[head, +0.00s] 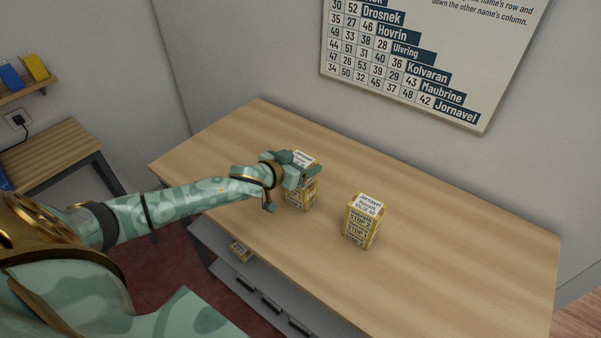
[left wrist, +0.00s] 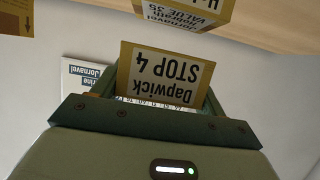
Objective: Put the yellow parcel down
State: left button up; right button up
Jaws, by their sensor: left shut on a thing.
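My left gripper (head: 297,177) is shut on a yellow parcel (head: 303,157) with white labels, over the back left part of the wooden counter. The fingers hide its middle, and I cannot tell whether its bottom touches the wood. In the left wrist view, a yellow-edged face reading "Dapwick STOP 4" (left wrist: 163,72) shows upside down between the jaws. My right gripper is not in view.
A second yellow parcel (head: 361,221), labelled Jornavel, stands upright on the counter (head: 450,260) to the right. Bare wood lies around it and at the right. Another parcel (head: 240,250) lies below the counter. A number board (head: 420,60) hangs behind.

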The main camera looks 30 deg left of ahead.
pick_arm(q)
jog(key=shift+f, duration=1.4)
jog(key=shift+f, duration=0.1)
jog(key=o, duration=1)
jog(key=shift+o, duration=0.2)
